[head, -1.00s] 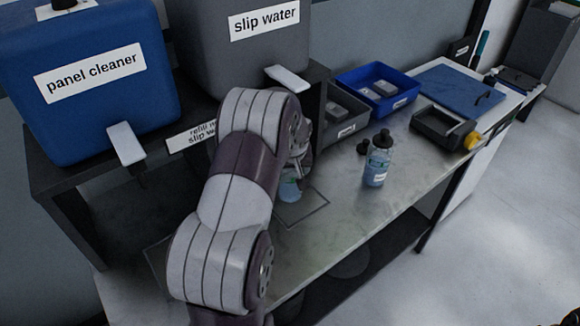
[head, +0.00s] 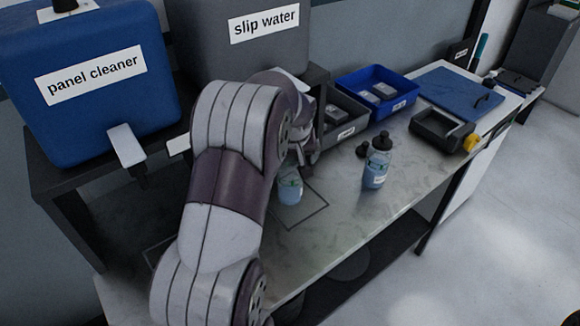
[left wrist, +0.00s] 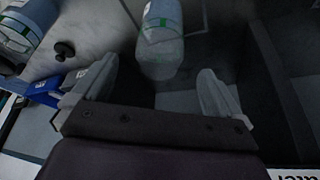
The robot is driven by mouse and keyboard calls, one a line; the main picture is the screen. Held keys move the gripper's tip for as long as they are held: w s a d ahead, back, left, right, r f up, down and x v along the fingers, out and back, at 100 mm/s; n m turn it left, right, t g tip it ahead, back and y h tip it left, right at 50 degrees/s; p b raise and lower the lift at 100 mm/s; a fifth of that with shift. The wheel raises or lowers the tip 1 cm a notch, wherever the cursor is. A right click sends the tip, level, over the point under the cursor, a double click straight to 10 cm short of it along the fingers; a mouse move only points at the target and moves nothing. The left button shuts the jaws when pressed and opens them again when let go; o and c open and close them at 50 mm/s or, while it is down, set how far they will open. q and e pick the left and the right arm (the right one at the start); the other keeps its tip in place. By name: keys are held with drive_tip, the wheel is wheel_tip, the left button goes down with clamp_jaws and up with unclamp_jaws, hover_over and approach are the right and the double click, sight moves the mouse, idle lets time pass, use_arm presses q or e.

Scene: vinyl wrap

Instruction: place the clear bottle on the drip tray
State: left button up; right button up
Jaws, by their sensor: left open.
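A clear bottle (head: 289,190) with pale blue liquid and a green band stands upright on the bench, at an outlined square (head: 316,212) below the slip water container. I cannot tell whether this square is the drip tray. My left gripper (head: 306,158) is just above and behind the bottle in the head view, partly hidden by my arm. In the left wrist view the gripper (left wrist: 157,72) is open, with the bottle (left wrist: 162,42) beyond and between its fingers, with gaps on both sides. A second bottle (head: 375,170) with a black top stands to the right. My right gripper is out of view.
A loose black cap (head: 362,151) lies beside the second bottle. A grey bin (head: 345,130), a blue bin (head: 405,102) and a black tray (head: 436,138) stand farther back. The blue panel cleaner container (head: 90,110) and grey slip water container (head: 240,60) sit on a raised shelf.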

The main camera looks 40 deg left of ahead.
use_arm(q)
drive_tip(key=s+d+f+m+g+h, duration=0.2)
drive_tip(key=s+d+m, duration=0.6)
drive_tip(key=s+d, duration=0.8)
drive_tip(key=d+f+h, duration=0.1)
drive_tip(key=d, duration=0.3)
drive_tip(key=shift+s+f+m, duration=0.2)
drive_tip(key=shift+f+m, duration=0.1)
drive_tip(key=shift+f, duration=0.1)
drive_tip(key=shift+d, duration=0.1)
